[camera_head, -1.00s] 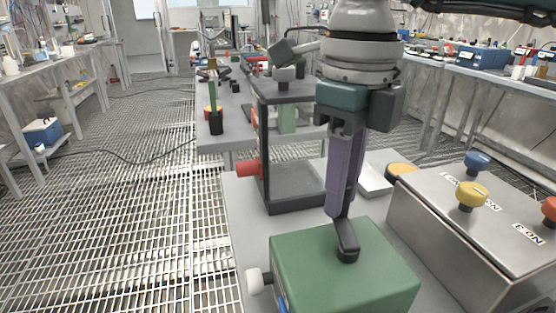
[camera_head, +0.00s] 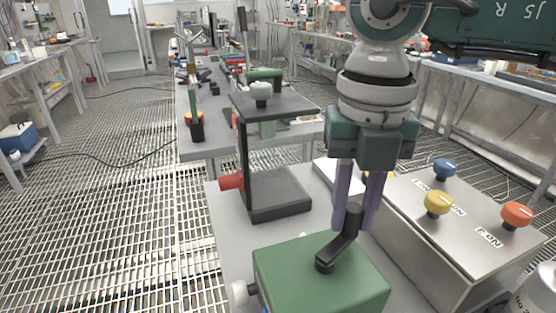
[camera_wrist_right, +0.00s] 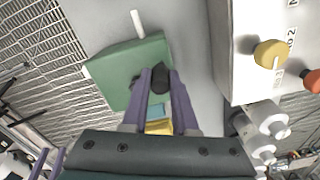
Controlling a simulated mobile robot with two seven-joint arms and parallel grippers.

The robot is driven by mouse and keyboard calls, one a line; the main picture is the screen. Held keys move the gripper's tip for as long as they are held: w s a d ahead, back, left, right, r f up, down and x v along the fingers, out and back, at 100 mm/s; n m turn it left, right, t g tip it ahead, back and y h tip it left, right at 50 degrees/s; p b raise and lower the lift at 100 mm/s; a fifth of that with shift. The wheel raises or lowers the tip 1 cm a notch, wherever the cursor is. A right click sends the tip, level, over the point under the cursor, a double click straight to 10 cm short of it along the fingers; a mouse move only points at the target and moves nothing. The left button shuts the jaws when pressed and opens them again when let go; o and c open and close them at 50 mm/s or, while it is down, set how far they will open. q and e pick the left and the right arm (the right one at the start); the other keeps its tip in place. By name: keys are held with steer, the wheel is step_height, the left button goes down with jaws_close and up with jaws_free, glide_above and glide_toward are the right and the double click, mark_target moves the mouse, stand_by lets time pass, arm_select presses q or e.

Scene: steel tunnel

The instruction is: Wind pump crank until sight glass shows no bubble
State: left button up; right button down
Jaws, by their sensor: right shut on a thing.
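The pump is a green box (camera_head: 320,275) at the bottom middle of the head view. A black crank (camera_head: 338,246) sits on its top and slants away to the right from its hub. My right gripper (camera_head: 357,215), with purple fingers, points down and is shut on the crank's outer end. In the right wrist view the green box (camera_wrist_right: 125,72) lies ahead, and the crank (camera_wrist_right: 160,80) is between the fingertips. A blue and yellow patch (camera_wrist_right: 157,118) shows between the fingers; I cannot tell whether it is the sight glass. No bubble can be made out.
A steel control box (camera_head: 450,225) with blue, yellow (camera_head: 438,203) and orange (camera_head: 517,214) knobs stands close on the right. A black stand (camera_head: 280,195) with a red part (camera_head: 231,182) stands behind the pump.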

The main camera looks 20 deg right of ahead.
steer(key=shift+s+d+m+p, duration=0.1)
steer(key=shift+s+m+p, duration=0.4)
steer(key=shift+m, duration=0.6)
steer(key=shift+s+d+m+p, duration=0.1)
steer(key=shift+s+m+p, duration=0.35)
steer(key=shift+m, duration=0.65)
steer(key=shift+w, duration=0.1)
steer(key=c, duration=0.7)
jaws_free()
steer(key=shift+r, duration=0.1)
step_height(320, 180, up, 10)
steer(key=shift+f, duration=0.1)
